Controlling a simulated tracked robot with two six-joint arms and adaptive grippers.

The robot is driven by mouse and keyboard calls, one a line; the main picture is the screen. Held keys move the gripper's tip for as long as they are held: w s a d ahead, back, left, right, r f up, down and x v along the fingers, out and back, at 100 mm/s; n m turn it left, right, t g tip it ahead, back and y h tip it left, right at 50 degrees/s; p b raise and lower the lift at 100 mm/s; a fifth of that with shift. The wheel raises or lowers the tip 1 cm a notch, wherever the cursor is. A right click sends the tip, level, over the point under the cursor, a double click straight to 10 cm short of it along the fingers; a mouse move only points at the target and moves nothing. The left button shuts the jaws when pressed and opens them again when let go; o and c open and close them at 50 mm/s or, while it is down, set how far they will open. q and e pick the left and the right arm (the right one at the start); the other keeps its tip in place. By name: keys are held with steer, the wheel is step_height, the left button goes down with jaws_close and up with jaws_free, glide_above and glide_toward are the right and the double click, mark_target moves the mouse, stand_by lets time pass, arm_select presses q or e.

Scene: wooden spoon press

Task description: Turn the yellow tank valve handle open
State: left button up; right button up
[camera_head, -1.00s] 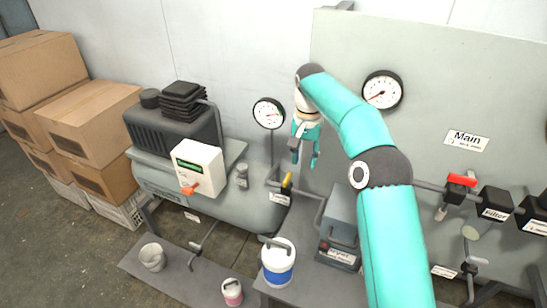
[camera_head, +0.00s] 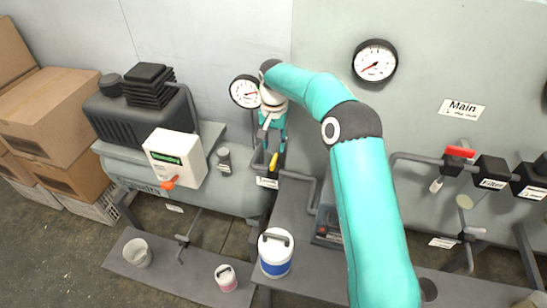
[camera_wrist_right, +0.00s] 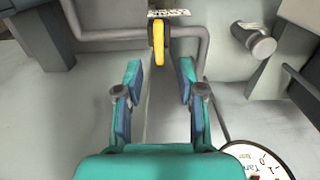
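The yellow valve handle (camera_head: 273,162) sits on the pipe by the tank, just above a small label. In the right wrist view the yellow handle (camera_wrist_right: 158,47) points toward me, beyond the fingertips and between their lines. My right gripper (camera_wrist_right: 160,75) is open with nothing between its fingers. In the head view my right gripper (camera_head: 272,146) hangs just above the handle. Whether it touches the handle is hard to tell in the head view; the wrist view shows a gap. My left gripper is not in view.
A tank gauge (camera_head: 245,92) is close beside my right gripper, and it shows at the wrist view's lower right (camera_wrist_right: 255,163). Grey pipes (camera_wrist_right: 110,38) run around the handle. A white box with an orange lever (camera_head: 175,158) is to the left. A blue-white canister (camera_head: 275,255) stands below.

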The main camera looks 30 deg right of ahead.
mark_target(274, 159)
step_height(274, 159, down, 7)
steer(key=shift+s+r+p, duration=0.1)
steer(key=shift+r+p, duration=0.05)
steer(key=shift+p, duration=0.2)
jaws_close()
